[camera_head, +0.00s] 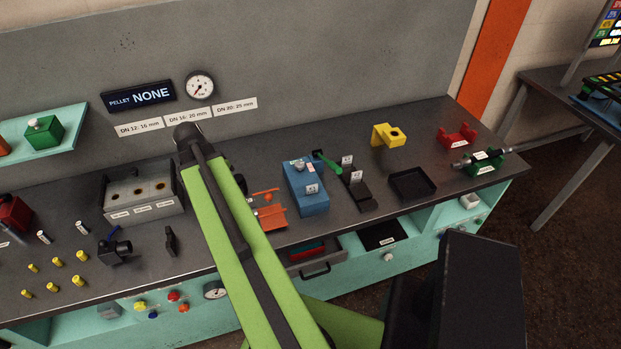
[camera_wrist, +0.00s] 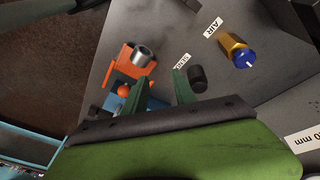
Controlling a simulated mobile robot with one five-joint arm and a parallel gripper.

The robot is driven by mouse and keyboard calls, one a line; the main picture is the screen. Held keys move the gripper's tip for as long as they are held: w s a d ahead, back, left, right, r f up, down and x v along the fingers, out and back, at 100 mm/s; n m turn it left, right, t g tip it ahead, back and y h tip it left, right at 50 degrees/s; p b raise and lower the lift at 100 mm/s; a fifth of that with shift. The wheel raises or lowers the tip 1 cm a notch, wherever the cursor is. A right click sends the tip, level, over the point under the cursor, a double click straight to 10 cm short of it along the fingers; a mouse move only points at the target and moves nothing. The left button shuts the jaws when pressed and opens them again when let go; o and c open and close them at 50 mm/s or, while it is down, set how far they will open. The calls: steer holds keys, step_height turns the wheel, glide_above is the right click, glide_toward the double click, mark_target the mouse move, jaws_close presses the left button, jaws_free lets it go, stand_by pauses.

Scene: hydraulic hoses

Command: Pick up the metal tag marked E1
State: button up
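I cannot make out the marking E1 on anything in either view. Small pale tags with unreadable print show in the head view: one on the front of the blue block (camera_head: 308,199), and two by the black stand (camera_head: 357,190) to its right. My gripper (camera_wrist: 160,84) shows in the wrist view with its two dark green fingers apart and nothing visible between them. An orange holder (camera_wrist: 125,72) with a metal cylinder (camera_wrist: 143,55) lies beyond the left finger. A black round part (camera_wrist: 198,78) is just right of the right finger. My arm hides part of the bench in the head view.
On the grey bench, a black tray (camera_head: 413,184), yellow bracket (camera_head: 388,136) and green holder (camera_head: 484,163) stand to the right. A grey box (camera_head: 143,196) and several small yellow fittings are left. A drawer (camera_head: 316,262) stands open below. A yellow-blue fitting (camera_wrist: 237,50) lies at upper right.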

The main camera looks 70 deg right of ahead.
steer(key=s+d+r+m+g+p, duration=0.1)
steer(key=s+d+r+m, duration=0.1)
steer(key=s+d+m, duration=0.3)
steer(key=s+d+r+m+p, duration=0.1)
steer(key=s+d+r+p, duration=0.1)
steer(key=s+d+r, duration=0.3)
steer(key=s+d+m+g+p, duration=0.1)
steer(key=s+d+m, duration=0.2)
steer(key=s, duration=0.4)
steer(key=b, duration=1.2)
glide_toward(312, 186)
steer(key=x, duration=0.5)
steer(key=shift+s+d, duration=0.1)
steer(key=shift+d, duration=0.3)
steer(key=shift+s+r, duration=0.1)
steer(key=b+x, duration=0.5)
steer(key=shift+w+a+f, duration=0.25)
steer(key=shift+a+f, duration=0.05)
steer(key=shift+f, duration=0.1)
steer(key=shift+r, duration=0.2)
steer(key=shift+c, duration=0.4)
jaws_close()
